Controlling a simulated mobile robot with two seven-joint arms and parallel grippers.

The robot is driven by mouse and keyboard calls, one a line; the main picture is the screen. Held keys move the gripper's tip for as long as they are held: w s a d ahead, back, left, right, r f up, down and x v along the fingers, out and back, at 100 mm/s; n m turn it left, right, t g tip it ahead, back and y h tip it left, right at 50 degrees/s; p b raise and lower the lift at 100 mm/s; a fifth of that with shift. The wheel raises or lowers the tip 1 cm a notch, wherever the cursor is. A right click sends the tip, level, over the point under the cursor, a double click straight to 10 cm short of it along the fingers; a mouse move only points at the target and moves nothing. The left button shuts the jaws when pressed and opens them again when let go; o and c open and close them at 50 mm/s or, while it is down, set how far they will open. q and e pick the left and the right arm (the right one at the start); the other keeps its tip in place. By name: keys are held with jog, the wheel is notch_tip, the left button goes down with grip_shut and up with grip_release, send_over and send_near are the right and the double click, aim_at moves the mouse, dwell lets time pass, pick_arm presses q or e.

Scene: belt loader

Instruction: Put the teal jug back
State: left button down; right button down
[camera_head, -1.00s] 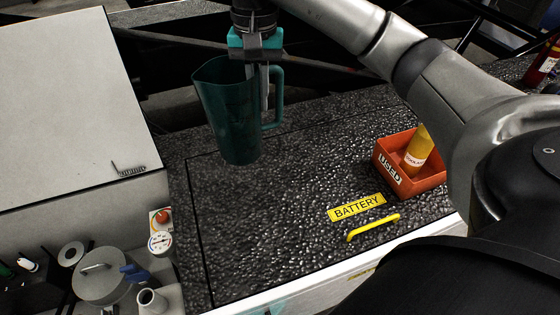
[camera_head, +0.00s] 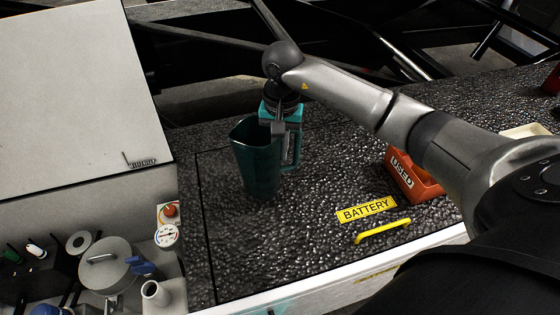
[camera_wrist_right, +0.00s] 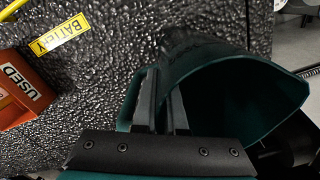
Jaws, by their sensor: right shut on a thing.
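The teal jug (camera_head: 256,165) is upright over the dark textured deck in the head view. I cannot tell for certain whether its base touches the deck. My right gripper (camera_head: 284,140) comes from above and is shut on the jug's handle, at the jug's right side. In the right wrist view the jug's open rim (camera_wrist_right: 245,62) faces the camera, and the right gripper's fingers (camera_wrist_right: 160,100) are at the handle side. The part of the handle between the fingers is mostly hidden. My left gripper is not in view.
An orange-red box marked USED (camera_head: 402,180) stands right of the jug. A yellow BATTERY label (camera_head: 366,209) and yellow handle (camera_head: 383,231) are at the front. A pale cabinet (camera_head: 80,90) with a gauge (camera_head: 166,236) is at left. The deck around the jug is clear.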

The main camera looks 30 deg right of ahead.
jog(key=shift+f, duration=2.05)
jog(key=shift+f+b, duration=0.15)
jog(key=shift+b, duration=0.15)
jog(key=c, duration=1)
grip_release()
notch_tip(320, 180, up, 12)
jog(key=shift+d+r+p, duration=0.15)
jog(key=shift+p, duration=0.2)
